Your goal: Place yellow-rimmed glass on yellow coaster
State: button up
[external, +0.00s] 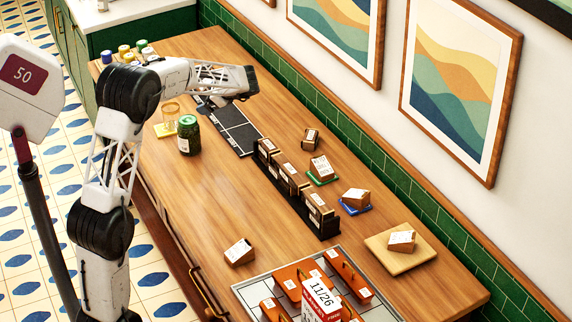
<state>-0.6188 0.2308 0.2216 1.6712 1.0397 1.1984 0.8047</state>
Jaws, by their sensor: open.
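The yellow-rimmed glass (171,115) is clear and upright on the left part of the table in the external view. The yellow coaster (161,131) lies at its foot, and the glass overlaps its upper right part. The glass appears to stand on the coaster, but I cannot tell how well it is centred. My gripper (211,104) is to the right of the glass, over the dark mat, open and apart from the glass. My arm partly hides it, and its fingertips are small and unclear.
A dark green jar (188,135) stands close to the coaster. A dark gridded mat (238,130) and a black rack of boxes (319,226) lie to the right. Several small jars (124,51) stand at the far left end. The table's left front is clear.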

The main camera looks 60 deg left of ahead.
jog(key=s+d+r+n+t+h, duration=0.1)
jog(key=s+d+r+t, duration=0.15)
jog(key=d, duration=0.95)
jog(key=s+d+r+n+t+h, duration=0.15)
jog(key=s+d, duration=0.25)
jog(key=d, duration=0.8)
jog(key=s+d+r+n+t+h, duration=0.1)
jog(key=s+d+h, duration=0.15)
jog(key=d, duration=1.05)
jog(key=s+d+f+n+t+h, duration=0.1)
jog(key=s+d+f+n+h, duration=0.1)
jog(key=s+d, duration=0.8)
jog(key=s+d+f+n+t+h, duration=0.2)
jog(key=s+d+f, duration=0.1)
jog(key=s+d, duration=0.8)
jog(key=shift+s+d+f, duration=0.2)
jog(key=shift+d+f, duration=0.05)
jog(key=shift+d, duration=1)
